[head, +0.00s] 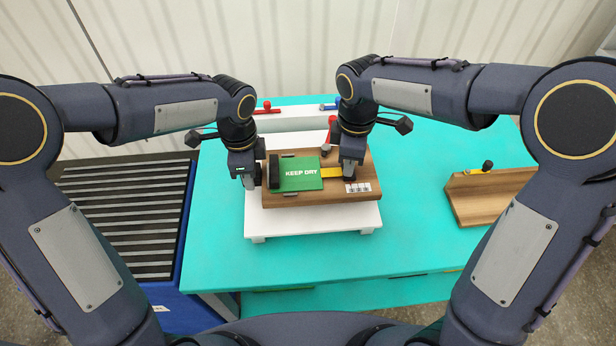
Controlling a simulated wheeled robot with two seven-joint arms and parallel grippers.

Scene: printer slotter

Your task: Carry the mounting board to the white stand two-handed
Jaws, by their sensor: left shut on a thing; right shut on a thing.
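The mounting board (331,193) is a brown wooden board with a green "KEEP DRY" panel (300,182), a yellow strip and a small label on it. It is over the white stand (311,222); I cannot tell whether it touches the stand's top. My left gripper (247,178) is shut on the board's left end. My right gripper (351,170) is shut on a part at the board's right half, and its fingertips are partly hidden. The stand's front edge and short feet show below the board.
The stand is on a turquoise table (225,245). Behind it is a white bar (292,120) with red and blue handles. A wooden bracket (486,200) with a black knob stands at the right. A slatted roller surface (125,215) is at the left. The table's front is clear.

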